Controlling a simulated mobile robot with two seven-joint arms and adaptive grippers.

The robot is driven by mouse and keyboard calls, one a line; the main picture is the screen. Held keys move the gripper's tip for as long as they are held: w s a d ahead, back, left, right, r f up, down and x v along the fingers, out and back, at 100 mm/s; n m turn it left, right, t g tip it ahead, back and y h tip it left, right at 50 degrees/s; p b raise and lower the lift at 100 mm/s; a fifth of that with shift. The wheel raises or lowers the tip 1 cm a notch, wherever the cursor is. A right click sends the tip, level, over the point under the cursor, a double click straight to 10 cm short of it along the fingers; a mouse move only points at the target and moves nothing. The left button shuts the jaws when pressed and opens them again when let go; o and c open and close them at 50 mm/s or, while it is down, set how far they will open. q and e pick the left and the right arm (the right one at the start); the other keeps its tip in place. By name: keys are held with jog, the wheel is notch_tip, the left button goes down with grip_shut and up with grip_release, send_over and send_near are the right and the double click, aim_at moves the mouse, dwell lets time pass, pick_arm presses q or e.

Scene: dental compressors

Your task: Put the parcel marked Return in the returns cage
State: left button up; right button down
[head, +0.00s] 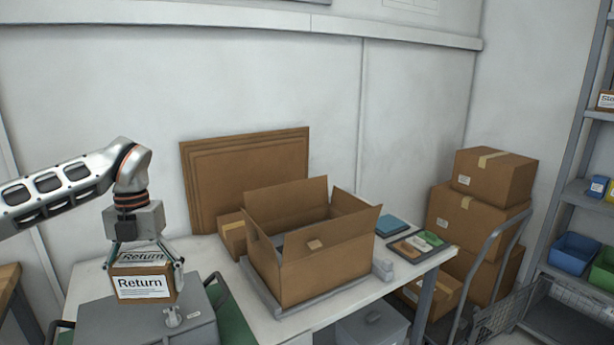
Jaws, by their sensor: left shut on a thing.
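The parcel marked Return (144,283) is a small brown box with white "Return" labels on its front and top. It is at the lower left of the head view, upright, over a grey case (150,320). My left gripper (146,258) comes down from above and is shut on the parcel, with a finger at each side. I cannot tell whether the parcel touches the case. My right gripper is not in view. I cannot make out a returns cage for certain.
A large open carton (312,262) stands on the white table (205,253). Flat cardboard sheets (248,170) lean on the wall behind. Stacked boxes (478,222), a hand truck (491,262) and a grey shelf rack (569,190) with bins are at the right.

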pick_arm(q)
jog(key=d+m, duration=0.2)
jog(key=d, duration=0.6)
jog(key=s+d+f+n+t, duration=0.1)
jog(key=s+d+f+n, duration=0.45)
jog(key=n, duration=1.15)
jog(key=s+d+f+n+t, duration=0.25)
jog(key=s+d+n, duration=0.5)
jog(key=n, duration=0.95)
jog(key=w+a+n, duration=0.1)
jog(key=a+n, duration=0.1)
jog(key=a, duration=1)
jog(key=shift+w+n+g, duration=0.25)
jog(key=shift+n+g, duration=0.1)
jog(key=shift+n, duration=0.05)
jog(key=shift+a, duration=0.1)
